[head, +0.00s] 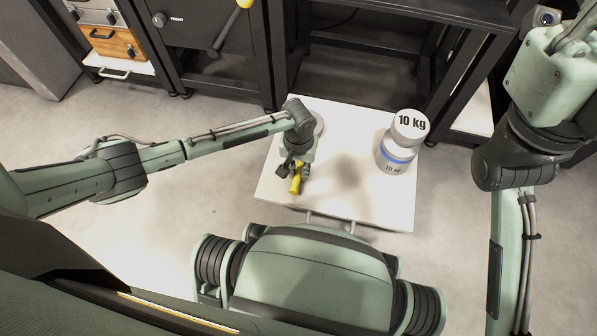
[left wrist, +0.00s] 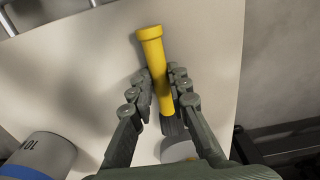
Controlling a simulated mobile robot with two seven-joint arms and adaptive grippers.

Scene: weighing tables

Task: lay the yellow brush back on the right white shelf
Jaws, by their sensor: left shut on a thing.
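The yellow brush (head: 296,185) is held in my left gripper (head: 295,172) above the white table top (head: 345,205). In the left wrist view the brush's yellow handle (left wrist: 155,62) lies between the two fingers of the gripper (left wrist: 160,92), and its dark bristle end points toward the palm. The fingers are shut on the handle. I cannot tell whether the brush touches the table. A white shelf surface (head: 473,118) shows at the right, partly hidden by dark frame posts and my right arm. My right gripper is not in view.
A 10 kg weight (head: 408,127) stands upright at the table's right back, near another labelled cylinder (head: 396,155) with a blue band. A round grey thing (head: 318,124) is partly hidden behind my left wrist. Dark metal frames (head: 375,25) stand behind. The table's front right is clear.

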